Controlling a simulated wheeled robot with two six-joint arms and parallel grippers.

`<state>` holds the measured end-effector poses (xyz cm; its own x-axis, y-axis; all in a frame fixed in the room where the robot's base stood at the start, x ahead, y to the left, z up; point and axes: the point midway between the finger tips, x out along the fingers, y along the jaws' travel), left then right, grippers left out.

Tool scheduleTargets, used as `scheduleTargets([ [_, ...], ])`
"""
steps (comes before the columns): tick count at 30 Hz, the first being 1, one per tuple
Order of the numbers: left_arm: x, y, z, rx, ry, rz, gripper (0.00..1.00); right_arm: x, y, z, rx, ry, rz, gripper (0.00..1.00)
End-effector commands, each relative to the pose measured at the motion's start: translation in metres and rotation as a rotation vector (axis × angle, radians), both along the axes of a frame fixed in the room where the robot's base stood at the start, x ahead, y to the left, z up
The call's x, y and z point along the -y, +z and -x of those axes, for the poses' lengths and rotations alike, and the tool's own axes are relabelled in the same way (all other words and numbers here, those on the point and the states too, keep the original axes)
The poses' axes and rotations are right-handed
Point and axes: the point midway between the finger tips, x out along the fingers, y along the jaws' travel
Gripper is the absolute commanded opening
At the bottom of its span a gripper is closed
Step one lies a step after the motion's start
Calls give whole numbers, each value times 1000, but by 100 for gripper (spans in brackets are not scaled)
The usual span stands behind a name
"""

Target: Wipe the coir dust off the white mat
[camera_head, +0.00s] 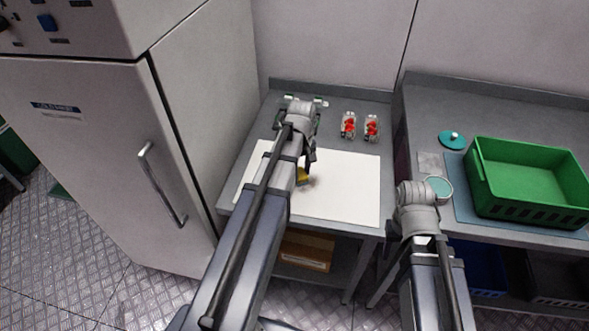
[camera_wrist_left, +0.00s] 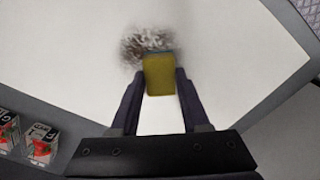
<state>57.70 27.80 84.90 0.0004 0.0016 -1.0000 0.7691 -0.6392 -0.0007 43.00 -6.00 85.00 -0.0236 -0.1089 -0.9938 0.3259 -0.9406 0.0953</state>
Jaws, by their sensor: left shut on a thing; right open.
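The white mat (camera_head: 345,187) lies on the grey table, partly hidden by my left arm. A yellow sponge (camera_head: 303,175) is held between the fingers of my left gripper (camera_head: 306,168), low over the mat; whether it touches the mat is hard to tell. In the left wrist view the yellow sponge (camera_wrist_left: 160,78) sits at the near edge of a brown patch of coir dust (camera_wrist_left: 143,42) on the mat (camera_wrist_left: 230,50). The dust (camera_head: 314,182) shows faintly beside the sponge in the head view. My right gripper is hidden behind its own wrist in the head view.
Two clear punnets of red berries (camera_head: 348,126) (camera_head: 371,128) stand behind the mat. To the right, a green crate (camera_head: 527,185) stands on another table, with a teal lidded item (camera_head: 452,139) behind it and a round pale-teal dish (camera_head: 438,188) near my right wrist. A fridge (camera_head: 130,130) stands left.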

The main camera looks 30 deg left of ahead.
Motion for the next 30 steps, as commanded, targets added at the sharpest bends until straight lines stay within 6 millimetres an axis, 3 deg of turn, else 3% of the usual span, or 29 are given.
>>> scheduleTargets([
  [30, 55, 0, -14, 1, -2, 3, 1, 0, 0, 0, 0, 0, 0, 50],
])
